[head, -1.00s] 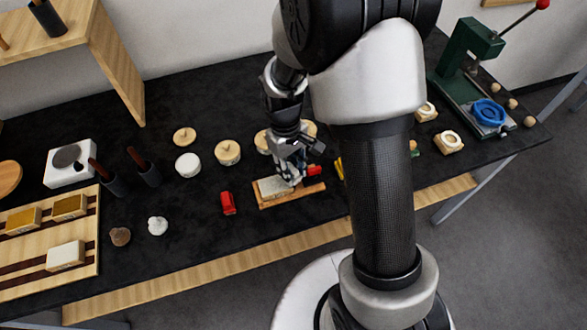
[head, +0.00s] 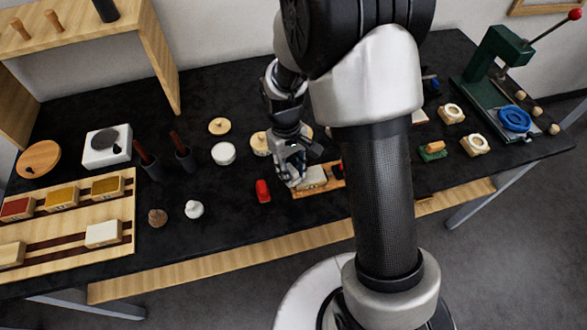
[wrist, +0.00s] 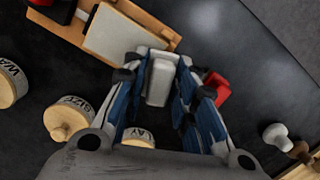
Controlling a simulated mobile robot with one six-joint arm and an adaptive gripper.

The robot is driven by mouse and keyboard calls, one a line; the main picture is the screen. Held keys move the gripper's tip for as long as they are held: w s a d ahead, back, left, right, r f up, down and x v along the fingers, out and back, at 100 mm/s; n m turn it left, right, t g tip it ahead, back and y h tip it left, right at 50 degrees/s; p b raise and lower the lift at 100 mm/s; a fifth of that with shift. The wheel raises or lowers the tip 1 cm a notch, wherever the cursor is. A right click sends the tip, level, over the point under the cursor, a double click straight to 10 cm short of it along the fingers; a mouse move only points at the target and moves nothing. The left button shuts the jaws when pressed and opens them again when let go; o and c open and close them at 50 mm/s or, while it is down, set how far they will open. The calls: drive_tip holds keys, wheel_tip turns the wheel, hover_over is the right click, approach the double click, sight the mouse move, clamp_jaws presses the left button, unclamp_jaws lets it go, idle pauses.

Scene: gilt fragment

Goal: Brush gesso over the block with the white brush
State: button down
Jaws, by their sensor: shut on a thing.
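The pale block (head: 313,177) lies on a wooden holder (head: 337,183) near the table's front edge. The wrist view shows the block's flat light face (wrist: 115,38) at top left. My gripper (head: 294,180) is at the block's left end in the head view. In the wrist view my gripper (wrist: 160,85) is shut on a whitish-grey piece, seemingly the white brush (wrist: 160,78). The brush points toward the block's near edge; its tip is unclear and I cannot tell whether it touches.
A red object (head: 263,190) lies just left of the holder. Labelled jars (wrist: 68,118) stand behind it. A white pot (head: 223,153), two dark brush cups (head: 185,158) and a rack of blocks (head: 75,248) are farther left. A green press (head: 497,70) stands at right.

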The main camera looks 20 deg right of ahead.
wheel_tip(320, 180, up, 2)
drive_tip(key=shift+w+r+p, duration=0.1)
drive_tip(key=shift+r+p, duration=0.1)
drive_tip(key=shift+p, duration=0.15)
drive_tip(key=shift+d+r+p, duration=0.25)
drive_tip(key=shift+r+p, duration=0.4)
drive_tip(key=shift+r, duration=0.1)
drive_tip(key=shift+a+r+p, duration=0.1)
drive_tip(key=shift+r+p, duration=0.5)
drive_tip(key=shift+r, duration=0.1)
drive_tip(key=shift+r+p, duration=1.15)
drive_tip(key=shift+r, duration=0.3)
